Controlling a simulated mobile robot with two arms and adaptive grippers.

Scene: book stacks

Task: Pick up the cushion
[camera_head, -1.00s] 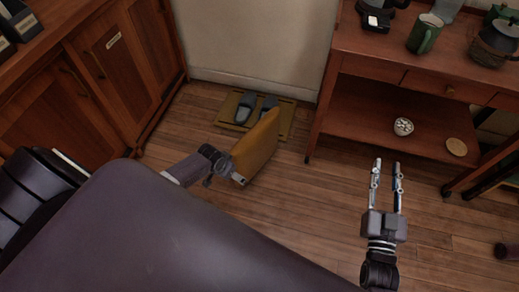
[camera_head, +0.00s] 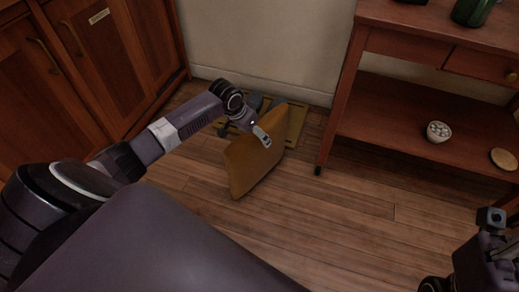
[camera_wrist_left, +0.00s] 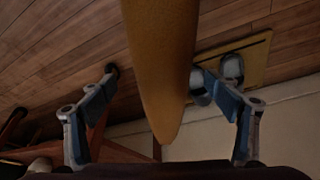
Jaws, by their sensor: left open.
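The mustard-yellow cushion (camera_head: 250,165) stands tilted on its edge on the wood floor, in front of the shoe mat. In the left wrist view the cushion (camera_wrist_left: 160,50) shows edge-on between the two fingers. My left gripper (camera_head: 262,137) is at the cushion's upper part in the head view, where only one finger shows clearly. In the left wrist view my left gripper (camera_wrist_left: 165,100) is open, with a gap between each finger and the cushion. My right gripper (camera_head: 490,250) is cut off at the right edge, away from the cushion; its fingers are not clear.
A yellow mat (camera_head: 300,122) with grey slippers (camera_head: 252,102) lies by the wall behind the cushion. A wooden cabinet (camera_head: 110,60) stands at left. A wooden shelf table (camera_head: 395,125) at right holds a small bowl (camera_head: 438,132). The floor right of the cushion is clear.

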